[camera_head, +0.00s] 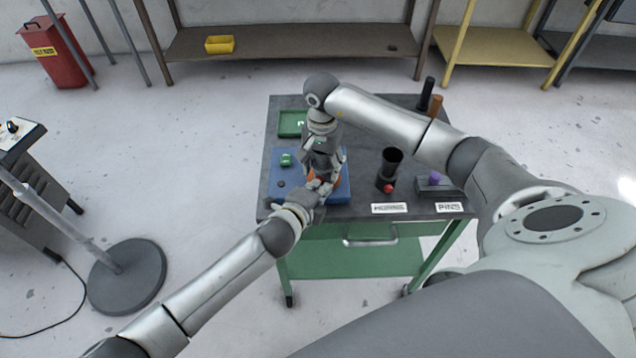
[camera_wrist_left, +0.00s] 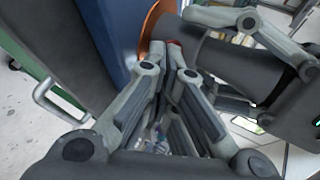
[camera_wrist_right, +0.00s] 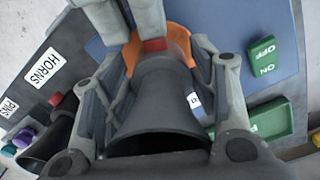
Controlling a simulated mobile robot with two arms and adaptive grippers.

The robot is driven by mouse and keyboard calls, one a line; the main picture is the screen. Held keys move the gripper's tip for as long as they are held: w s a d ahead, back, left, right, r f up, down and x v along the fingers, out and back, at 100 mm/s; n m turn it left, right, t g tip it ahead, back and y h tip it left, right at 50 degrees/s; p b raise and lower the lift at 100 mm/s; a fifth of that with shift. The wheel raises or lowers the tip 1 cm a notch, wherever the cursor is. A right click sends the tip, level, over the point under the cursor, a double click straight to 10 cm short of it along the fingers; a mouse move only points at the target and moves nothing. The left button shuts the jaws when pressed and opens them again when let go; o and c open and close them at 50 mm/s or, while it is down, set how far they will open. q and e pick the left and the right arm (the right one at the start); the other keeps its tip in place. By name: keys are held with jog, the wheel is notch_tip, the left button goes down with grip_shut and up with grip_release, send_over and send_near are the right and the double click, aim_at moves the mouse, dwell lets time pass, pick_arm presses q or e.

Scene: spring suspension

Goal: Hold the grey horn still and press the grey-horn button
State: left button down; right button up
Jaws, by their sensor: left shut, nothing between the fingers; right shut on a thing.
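The grey horn (camera_wrist_right: 165,85) sits with its orange base (camera_wrist_right: 178,38) on a blue board (camera_head: 340,195); in the left wrist view the horn (camera_wrist_left: 222,62) also shows. My right gripper (camera_wrist_right: 160,80) is shut around the horn's body, one finger on each side; in the head view (camera_head: 320,165) it hides most of the horn. A small red button (camera_wrist_right: 155,45) is at the horn's base. My left gripper (camera_wrist_left: 172,55) is shut and empty, its fingertips right at the red button, seemingly touching it (camera_head: 325,187). The fingertips partly hide the button, so I cannot tell whether it is pressed in.
A black horn (camera_head: 391,160) with a red part stands right of the board, behind the HORNS label (camera_head: 389,208). A purple item (camera_head: 436,178) is near the PINS label (camera_head: 449,207). A green ON/OFF switch (camera_wrist_right: 263,60) is on the board, beside a green tray (camera_head: 291,123).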

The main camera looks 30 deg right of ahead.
pick_arm(q)
jog(key=shift+w+d, duration=0.4)
jog(key=shift+d, duration=0.15)
pick_arm(e)
jog(key=shift+a, duration=0.15)
pick_arm(q)
jog(key=shift+r, duration=0.1)
pick_arm(e)
jog(key=shift+s+a, duration=0.1)
jog(key=shift+a, duration=0.05)
pick_arm(q)
jog(key=shift+a, duration=0.1)
jog(key=shift+s+a+r, duration=0.3)
jog(key=shift+a+r, duration=0.1)
jog(key=shift+a, duration=0.05)
pick_arm(e)
jog(key=shift+f, duration=0.1)
pick_arm(q)
jog(key=v, duration=0.6)
jog(key=shift+s+a, duration=0.2)
jog(key=shift+s, duration=0.05)
pick_arm(e)
jog(key=shift+d, duration=0.3)
jog(key=o, duration=1.2)
jog(key=shift+o, duration=0.2)
jog(key=shift+r, duration=0.2)
